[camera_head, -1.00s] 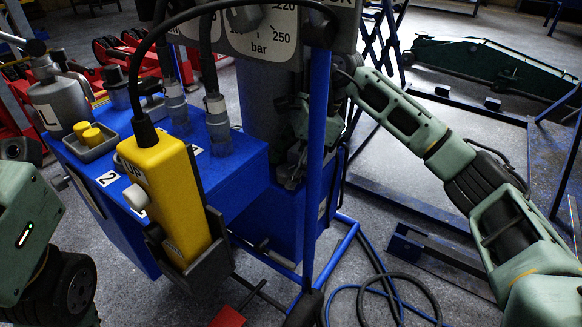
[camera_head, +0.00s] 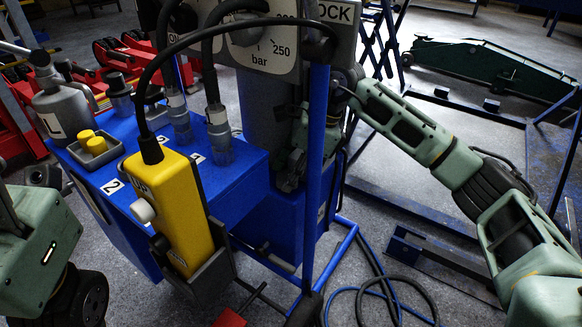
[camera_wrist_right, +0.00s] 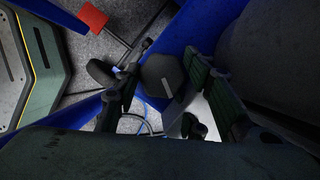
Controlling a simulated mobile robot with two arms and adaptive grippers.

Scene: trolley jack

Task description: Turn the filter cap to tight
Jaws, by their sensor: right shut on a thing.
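The filter cap (camera_wrist_right: 162,75) is a dark, faceted cap with a short pale line, seen end-on in the right wrist view. My right gripper (camera_wrist_right: 160,92) has its fingers on either side of the cap and is shut on it. In the head view my right gripper (camera_head: 295,155) is beside the grey column under the gauge panel, partly behind a blue post. The cap is hidden there, and I cannot read how tight it is. My left arm shows at the left edge, but its fingers are out of view.
A yellow pendant (camera_head: 174,210) hangs in a dark holder at the front of the blue unit (camera_head: 235,165). The blue post (camera_head: 318,170) stands close to my right gripper. Hoses (camera_head: 385,285) lie on the floor. A green trolley jack (camera_head: 490,65) stands behind.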

